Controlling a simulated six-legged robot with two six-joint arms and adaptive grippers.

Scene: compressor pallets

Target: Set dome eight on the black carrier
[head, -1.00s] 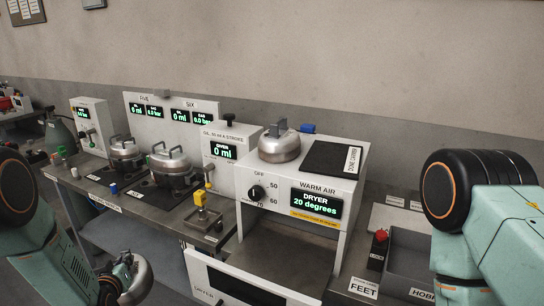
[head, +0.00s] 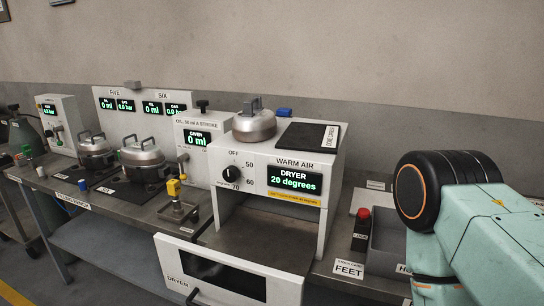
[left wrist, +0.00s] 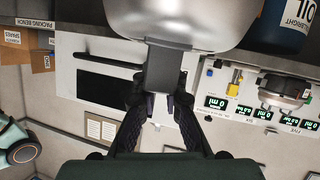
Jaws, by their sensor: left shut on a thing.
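My left gripper (left wrist: 160,100) is shut on the dark grip block of a silver dome (left wrist: 185,22). The dome is cut off by the top edge of the left wrist view, and no number on it can be read. The left gripper is outside the head view. The black carrier (head: 307,135) is a flat black plate on top of the white dryer, beside a label reading dome carrier. Its surface is bare. Another silver dome (head: 254,126) with an upright grip stands just left of it. My right arm shows at the right, with its gripper out of view.
The white dryer (head: 280,160) has its front door (head: 222,270) folded down. Two lidded pots (head: 143,158) (head: 96,154) stand on the bench at the left. A grey tray (head: 390,245) lies at the right.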

